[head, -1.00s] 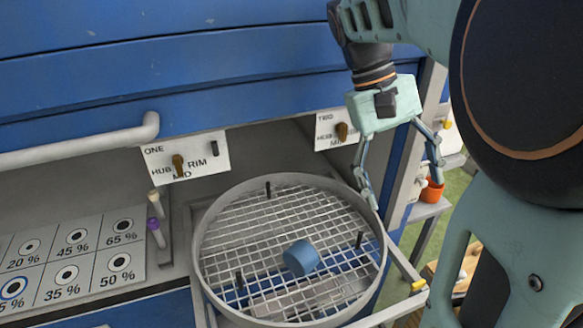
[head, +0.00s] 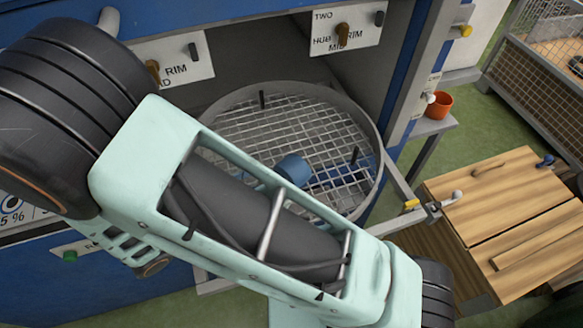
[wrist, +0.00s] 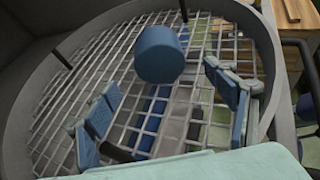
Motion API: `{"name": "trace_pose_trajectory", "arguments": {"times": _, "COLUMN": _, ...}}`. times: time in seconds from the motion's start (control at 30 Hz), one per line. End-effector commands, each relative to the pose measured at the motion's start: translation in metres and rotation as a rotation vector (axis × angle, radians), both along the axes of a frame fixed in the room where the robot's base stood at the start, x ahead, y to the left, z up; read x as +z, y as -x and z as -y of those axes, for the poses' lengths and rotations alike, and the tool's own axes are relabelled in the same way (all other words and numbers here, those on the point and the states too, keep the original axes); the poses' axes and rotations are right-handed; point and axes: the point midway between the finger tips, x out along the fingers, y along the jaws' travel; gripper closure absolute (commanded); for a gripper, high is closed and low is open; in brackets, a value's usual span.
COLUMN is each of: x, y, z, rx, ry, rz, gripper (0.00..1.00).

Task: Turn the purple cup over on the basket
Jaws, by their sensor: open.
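No purple cup shows; a blue cup-like cylinder (head: 293,168) sits on the mesh of the round grey basket (head: 374,118), inside its rim. In the wrist view the blue cup (wrist: 159,54) lies beyond my fingertips, near the picture's top middle, and looks tipped on its side. I cannot tell where its mouth is. My gripper (wrist: 166,108) is open and empty, its two fingers spread wide over the mesh, apart from the cup. In the head view my arm covers the gripper and the basket's near left part.
Short dark posts (head: 354,155) stand up from the mesh. Signs (head: 344,30) with knobs hang above the basket. To the right are an orange pot (head: 439,105) on a ledge, a wooden box (head: 505,215) and a wire-mesh crate (head: 540,80). Green floor lies between them.

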Motion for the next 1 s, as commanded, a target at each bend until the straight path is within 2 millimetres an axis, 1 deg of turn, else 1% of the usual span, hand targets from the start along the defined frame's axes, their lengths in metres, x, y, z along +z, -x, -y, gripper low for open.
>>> {"name": "trace_pose_trajectory", "arguments": {"times": 0.1, "x": -0.006, "y": -0.013, "z": 0.016, "rx": -0.007, "ry": 0.004, "rz": 0.000, "gripper": 0.22}}
{"name": "trace_pose_trajectory", "arguments": {"times": 0.2, "x": -0.012, "y": -0.022, "z": 0.026, "rx": -0.007, "ry": 0.003, "rz": 0.001, "gripper": 0.22}}
{"name": "trace_pose_trajectory", "arguments": {"times": 0.43, "x": -0.018, "y": -0.034, "z": 0.038, "rx": -0.008, "ry": 0.001, "rz": 0.001, "gripper": 0.22}}
{"name": "trace_pose_trajectory", "arguments": {"times": 0.6, "x": -0.026, "y": -0.051, "z": 0.057, "rx": -0.009, "ry": 0.004, "rz": 0.001, "gripper": 0.22}}
{"name": "trace_pose_trajectory", "arguments": {"times": 0.7, "x": -0.031, "y": -0.059, "z": 0.064, "rx": -0.009, "ry": 0.001, "rz": 0.002, "gripper": 0.22}}
{"name": "trace_pose_trajectory", "arguments": {"times": 0.8, "x": -0.034, "y": -0.062, "z": 0.068, "rx": -0.007, "ry": 0.000, "rz": 0.001, "gripper": 0.22}}
{"name": "trace_pose_trajectory", "arguments": {"times": 1.0, "x": -0.034, "y": -0.063, "z": 0.068, "rx": -0.007, "ry": -0.002, "rz": 0.001, "gripper": 0.22}}
